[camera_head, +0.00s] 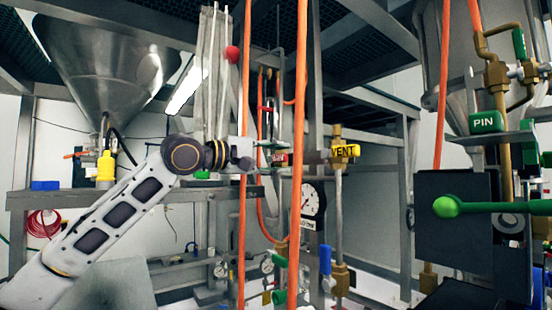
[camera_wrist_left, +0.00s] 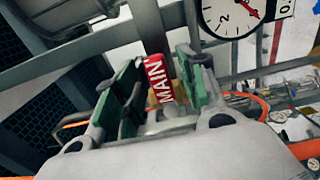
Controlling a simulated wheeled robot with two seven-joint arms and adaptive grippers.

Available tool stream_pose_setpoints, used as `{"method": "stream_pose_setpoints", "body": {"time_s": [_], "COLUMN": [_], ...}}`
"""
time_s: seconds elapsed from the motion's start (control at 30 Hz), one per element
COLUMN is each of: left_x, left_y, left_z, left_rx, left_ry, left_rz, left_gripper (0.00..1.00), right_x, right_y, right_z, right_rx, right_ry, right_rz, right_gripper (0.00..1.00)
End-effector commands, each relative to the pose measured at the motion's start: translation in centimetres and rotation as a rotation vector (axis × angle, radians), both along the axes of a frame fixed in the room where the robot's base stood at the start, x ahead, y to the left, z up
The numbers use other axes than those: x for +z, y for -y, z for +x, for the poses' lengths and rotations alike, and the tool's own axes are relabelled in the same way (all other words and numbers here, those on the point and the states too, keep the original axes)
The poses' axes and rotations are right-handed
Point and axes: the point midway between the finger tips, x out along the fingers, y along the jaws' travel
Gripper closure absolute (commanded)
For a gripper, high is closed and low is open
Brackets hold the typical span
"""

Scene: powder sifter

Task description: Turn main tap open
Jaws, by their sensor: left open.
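The main tap has a red handle lettered MAIN (camera_wrist_left: 158,80), seen in the left wrist view between the two green-padded fingers. It shows only as a small red patch (camera_head: 281,159) in the head view, partly hidden by my gripper and an orange pipe. My left gripper (camera_head: 270,152) reaches in from the left and is open around the handle; its fingers (camera_wrist_left: 162,76) stand on either side. I cannot tell whether either finger touches the handle. My right gripper is not in view.
Vertical orange pipes (camera_head: 299,120) pass close to my left gripper. A yellow VENT tap (camera_head: 345,151) and a pressure gauge (camera_head: 311,202) sit to its right. A green PIN tap (camera_head: 486,121) and a green-knobbed lever (camera_head: 447,207) are at far right. A steel hopper (camera_head: 105,60) hangs upper left.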

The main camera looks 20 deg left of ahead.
Motion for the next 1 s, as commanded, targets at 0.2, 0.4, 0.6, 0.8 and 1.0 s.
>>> {"method": "stream_pose_setpoints", "body": {"time_s": [0.2,0.4,0.6,0.8,1.0], "left_x": [0.0,0.0,0.0,0.0,0.1], "left_y": [0.0,0.0,0.0,0.4,1.5], "left_z": [0.0,0.0,0.0,0.0,0.0], "left_rx": [0.0,0.0,-0.001,-0.002,-0.004], "left_ry": [0.0,0.0,-0.001,-0.006,-0.022], "left_rz": [0.0,0.0,0.0,-0.006,-0.026], "left_gripper": [0.85,1.0,1.0,1.0,1.0], "right_x": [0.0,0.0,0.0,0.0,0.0], "right_y": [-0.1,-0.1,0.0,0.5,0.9], "right_z": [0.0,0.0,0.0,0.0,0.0], "right_rx": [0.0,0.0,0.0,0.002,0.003], "right_ry": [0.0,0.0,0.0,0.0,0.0], "right_rz": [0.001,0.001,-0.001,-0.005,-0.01], "right_gripper": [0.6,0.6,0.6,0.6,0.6]}}
